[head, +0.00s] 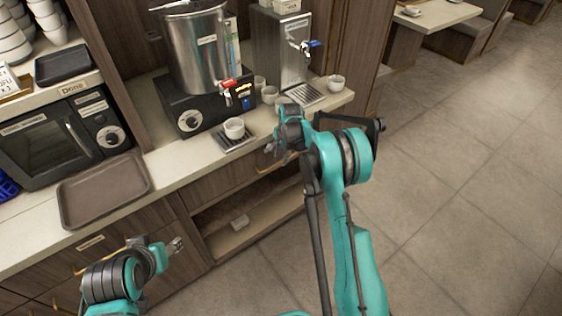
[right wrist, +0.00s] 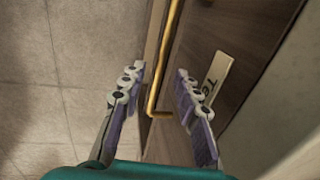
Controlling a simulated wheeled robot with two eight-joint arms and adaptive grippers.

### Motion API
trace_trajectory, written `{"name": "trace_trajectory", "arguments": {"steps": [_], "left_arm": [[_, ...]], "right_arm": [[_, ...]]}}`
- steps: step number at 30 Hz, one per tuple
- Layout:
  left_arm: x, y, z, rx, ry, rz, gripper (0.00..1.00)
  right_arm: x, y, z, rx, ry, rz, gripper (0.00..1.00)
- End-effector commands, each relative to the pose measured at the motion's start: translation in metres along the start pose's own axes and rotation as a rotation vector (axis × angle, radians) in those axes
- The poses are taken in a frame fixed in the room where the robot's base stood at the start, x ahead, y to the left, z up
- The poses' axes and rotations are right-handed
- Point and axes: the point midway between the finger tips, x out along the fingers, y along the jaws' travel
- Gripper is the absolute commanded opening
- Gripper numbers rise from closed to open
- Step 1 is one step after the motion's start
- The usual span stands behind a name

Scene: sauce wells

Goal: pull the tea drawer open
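The tea drawer (head: 222,183) has a wooden front just under the counter, and it looks shut. In the right wrist view its brass bar handle (right wrist: 168,55) runs up the picture, beside a pale label (right wrist: 218,78) reading "Te…". My right gripper (head: 272,151) is at the drawer front, partly hiding the handle in the head view. In the wrist view its two fingers (right wrist: 160,92) are apart, with the handle's near end between them; neither visibly touches it. My left gripper (head: 177,245) is low at the left, away from the tea drawer; its finger opening is unclear.
On the counter stand a steel urn (head: 197,50), a second dispenser (head: 280,48), several cups and a brown tray (head: 104,190). Tiled floor (head: 450,180) at right is clear.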

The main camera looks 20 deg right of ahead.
Motion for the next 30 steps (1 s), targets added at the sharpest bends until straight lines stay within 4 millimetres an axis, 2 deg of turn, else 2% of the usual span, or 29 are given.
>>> {"name": "trace_trajectory", "arguments": {"steps": [1,4,14,15,18,30], "left_arm": [[0.004,0.000,0.003,0.000,0.000,0.000,0.52],[0.006,0.000,0.004,0.000,0.000,0.000,0.52],[0.006,0.000,0.004,0.000,0.000,0.000,0.52],[0.006,0.000,0.004,0.000,0.000,0.000,0.52],[0.006,0.000,0.004,0.000,0.000,0.000,0.52],[0.005,0.000,0.004,0.000,0.000,0.000,0.52]], "right_arm": [[0.008,0.000,0.000,0.000,0.000,0.000,0.32],[0.016,0.000,0.000,-0.001,0.000,0.000,0.32],[0.019,0.000,0.000,-0.001,0.000,0.000,0.32],[0.019,0.000,0.000,-0.001,0.000,0.000,0.21],[0.018,0.000,0.000,-0.001,0.000,0.000,0.00],[0.018,0.000,0.000,-0.001,0.001,0.000,0.00]]}}
